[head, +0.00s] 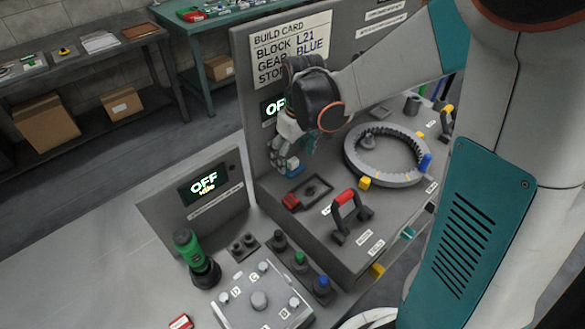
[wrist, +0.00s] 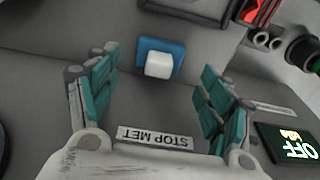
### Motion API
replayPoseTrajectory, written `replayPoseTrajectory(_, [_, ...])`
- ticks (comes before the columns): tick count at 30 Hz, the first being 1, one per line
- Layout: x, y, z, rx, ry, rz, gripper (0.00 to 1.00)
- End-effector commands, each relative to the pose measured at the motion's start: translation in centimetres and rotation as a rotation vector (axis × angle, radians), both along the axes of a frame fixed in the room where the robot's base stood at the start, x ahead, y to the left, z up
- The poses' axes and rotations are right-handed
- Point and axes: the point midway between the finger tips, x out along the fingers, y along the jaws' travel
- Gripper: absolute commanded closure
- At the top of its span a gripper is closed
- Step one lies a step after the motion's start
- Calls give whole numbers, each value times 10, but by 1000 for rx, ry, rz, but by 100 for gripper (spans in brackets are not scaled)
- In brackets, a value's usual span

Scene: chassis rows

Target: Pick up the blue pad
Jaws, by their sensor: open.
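In the wrist view, the blue pad (wrist: 176,46) is a small blue square with a white block on its near part. It lies on the grey surface beyond my gripper (wrist: 160,72). My gripper is open, with one teal finger to the left of the pad and one to its right, and a visible gap on each side. In the head view, my gripper (head: 289,148) points down beside the build card panel. A bit of blue (head: 291,168) shows just under it, and the arm partly hides that spot.
A red-ended black tray (head: 311,191) lies close to the gripper. A red-topped handle (head: 345,205) and a grey toothed ring (head: 387,153) stand to the right. The build card (head: 291,47) panel rises behind. A label reading STOP MET (wrist: 155,137) lies between the fingers' bases.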

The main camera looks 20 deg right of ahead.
Motion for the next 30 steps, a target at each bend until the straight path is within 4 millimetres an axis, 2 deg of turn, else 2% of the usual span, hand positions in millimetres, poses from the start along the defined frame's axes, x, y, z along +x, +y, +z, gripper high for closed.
replayPoseTrajectory(1, [1,-1,-12,0,0,-1,27])
replayPoseTrajectory(6, [3,-1,-32,0,0,0,27])
replayPoseTrajectory(13, [3,-1,-32,0,0,-1,27])
replayPoseTrajectory(14, [3,-1,-32,0,0,-1,31])
replayPoseTrajectory(19, [3,-1,-32,0,0,-1,70])
replayPoseTrajectory(20, [3,-1,-32,0,0,-1,74])
replayPoseTrajectory(23, [3,-1,-32,0,0,-1,74])
replayPoseTrajectory(24, [3,-1,-32,0,0,-1,78])
replayPoseTrajectory(30, [3,0,-32,0,0,-1,78])
